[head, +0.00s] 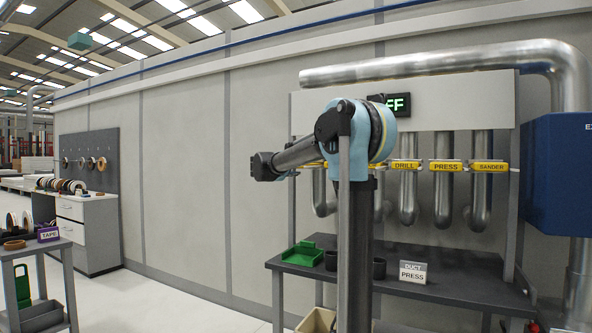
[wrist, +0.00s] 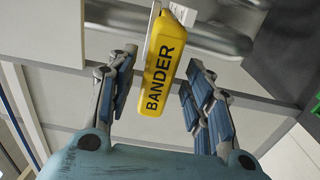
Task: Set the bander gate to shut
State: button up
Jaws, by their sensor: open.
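The yellow bander gate handle (wrist: 163,65), lettered BANDER, hangs below a metal duct in the wrist view. My gripper (wrist: 160,70) is open, with one blue-padded finger on each side of the handle. Gaps show between the handle and both fingers, and nothing is held. In the head view my arm hides most of the bander gate and the gripper's fingertips. Yellow labelled gates for DRILL (head: 405,165), PRESS (head: 446,166) and SANDER (head: 490,167) sit in a row on the vertical ducts to the right.
A green-lettered display (head: 398,104) above the ducts is partly hidden and reads "FF". A dark bench (head: 450,287) below carries a green tray (head: 303,254) and a DUCT PRESS sign (head: 413,272). A blue cabinet (head: 556,175) stands at right.

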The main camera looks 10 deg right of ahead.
jog(key=shift+x, duration=1.35)
grip_shut()
jog(key=x, duration=1.1)
jog(key=shift+d, duration=0.1)
jog(key=shift+c, duration=0.2)
grip_release()
jog(key=shift+w+d+f, duration=0.1)
jog(key=shift+w, duration=0.15)
jog(key=shift+o, duration=0.2)
jog(key=shift+s, duration=0.1)
jog(key=v, duration=1.2)
